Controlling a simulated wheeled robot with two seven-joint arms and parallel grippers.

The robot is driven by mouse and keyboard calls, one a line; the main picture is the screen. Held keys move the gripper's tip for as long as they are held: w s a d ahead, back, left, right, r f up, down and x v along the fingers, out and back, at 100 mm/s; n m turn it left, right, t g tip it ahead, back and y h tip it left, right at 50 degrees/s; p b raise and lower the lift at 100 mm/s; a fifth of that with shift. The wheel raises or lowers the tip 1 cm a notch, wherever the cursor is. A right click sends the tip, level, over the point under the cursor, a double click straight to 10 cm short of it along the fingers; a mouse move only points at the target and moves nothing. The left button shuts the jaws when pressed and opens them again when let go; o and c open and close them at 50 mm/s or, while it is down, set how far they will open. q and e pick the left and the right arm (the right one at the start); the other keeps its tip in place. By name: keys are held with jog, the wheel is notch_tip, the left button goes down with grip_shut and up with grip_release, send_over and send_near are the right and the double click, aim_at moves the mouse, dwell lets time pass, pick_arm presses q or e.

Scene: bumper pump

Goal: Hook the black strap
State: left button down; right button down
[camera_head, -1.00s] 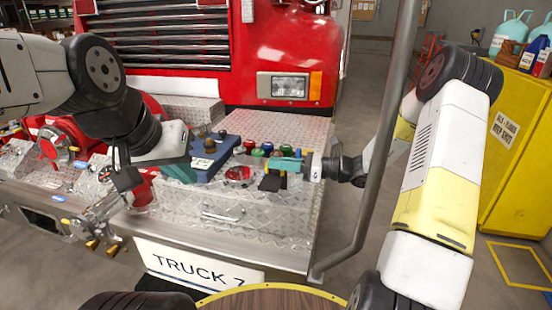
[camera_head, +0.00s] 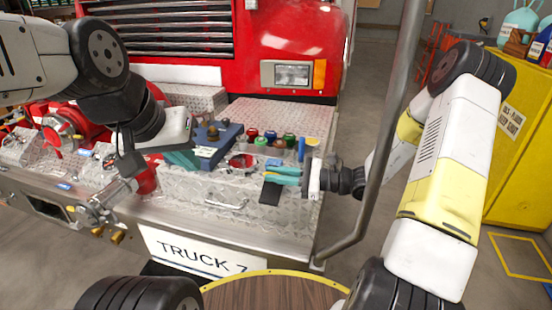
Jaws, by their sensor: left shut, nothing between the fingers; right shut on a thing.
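The black strap (camera_head: 270,193) hangs down over the top front edge of the diamond-plate bumper box (camera_head: 200,187), just below the fingers of my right gripper (camera_head: 272,173). The teal fingers of my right gripper are shut on the strap and point left. My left gripper (camera_head: 182,161) is shut and empty beside the blue battery-like box (camera_head: 220,143), to the left of the strap. A metal handle (camera_head: 227,204) is on the front face of the bumper box, left of the strap's lower end. I cannot make out a hook for the strap.
A red round part (camera_head: 243,161) and several coloured caps (camera_head: 270,137) sit on the bumper top. A grey vertical rail (camera_head: 385,130) stands between the bumper and my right arm. Metal valves (camera_head: 105,203) project at the front left. A yellow cabinet (camera_head: 520,150) stands at right.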

jog(key=shift+s+a+f, duration=0.15)
jog(key=shift+s+f, duration=0.3)
jog(key=shift+f, duration=0.15)
jog(key=c, duration=1.5)
grip_release()
jog(key=v, duration=0.7)
jog(key=shift+s+d, duration=0.1)
jog(key=shift+d, duration=0.3)
